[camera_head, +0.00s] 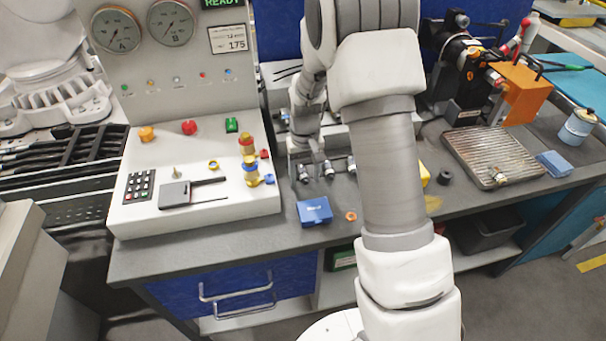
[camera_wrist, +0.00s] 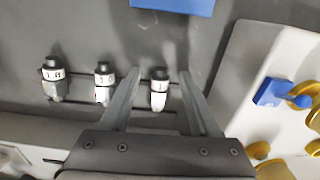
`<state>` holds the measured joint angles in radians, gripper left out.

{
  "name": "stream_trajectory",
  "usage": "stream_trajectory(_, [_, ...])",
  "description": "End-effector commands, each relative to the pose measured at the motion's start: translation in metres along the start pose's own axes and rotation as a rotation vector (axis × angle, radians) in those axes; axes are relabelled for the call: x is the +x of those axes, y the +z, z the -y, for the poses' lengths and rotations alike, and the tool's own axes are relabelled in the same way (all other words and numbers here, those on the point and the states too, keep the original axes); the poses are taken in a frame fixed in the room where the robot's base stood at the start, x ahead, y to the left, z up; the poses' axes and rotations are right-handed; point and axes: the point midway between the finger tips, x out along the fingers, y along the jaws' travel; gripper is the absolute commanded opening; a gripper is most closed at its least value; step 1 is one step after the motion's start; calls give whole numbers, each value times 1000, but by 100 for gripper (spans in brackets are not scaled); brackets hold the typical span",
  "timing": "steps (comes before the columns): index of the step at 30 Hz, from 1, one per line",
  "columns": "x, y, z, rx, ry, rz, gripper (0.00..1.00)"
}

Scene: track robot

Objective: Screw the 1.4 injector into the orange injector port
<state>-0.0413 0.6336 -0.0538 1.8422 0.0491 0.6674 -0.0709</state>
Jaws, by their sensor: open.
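Three white-and-dark injectors stand in a row in the wrist view: a left one (camera_wrist: 53,82), a middle one (camera_wrist: 104,84) and a right one (camera_wrist: 159,88). Their labels are small; the right one shows a "1", the rest unclear. My gripper (camera_wrist: 160,74) is open, with a finger on each side of the right injector, apparently not touching it. In the head view this injector (camera_head: 303,173) is the one nearest the console, beneath my gripper (camera_head: 303,157). An orange block (camera_head: 521,93) is on the equipment at back right; I cannot tell which orange part is the injector port.
A blue box (camera_head: 314,211) lies in front of the injectors, with an orange ring (camera_head: 350,216) beside it. The white gauge console (camera_head: 210,200) stands at left. A ribbed metal tray (camera_head: 466,148) lies at right. My arm hides the bench's middle.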

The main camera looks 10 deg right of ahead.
Motion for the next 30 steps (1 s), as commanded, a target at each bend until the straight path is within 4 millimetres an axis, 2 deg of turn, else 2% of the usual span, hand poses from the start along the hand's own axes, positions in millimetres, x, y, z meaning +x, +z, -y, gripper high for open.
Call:
stream_trajectory(3, [0,0,0,0,0,0,62])
stream_trajectory(12, [-1,0,0,0,0,0,8])
stream_trajectory(14, [-1,0,0,0,0,-1,0])
stream_trajectory(25, [-1,0,0,0,0,-1,0])
stream_trajectory(30, [-9,-1,0,0,0,-3,0])
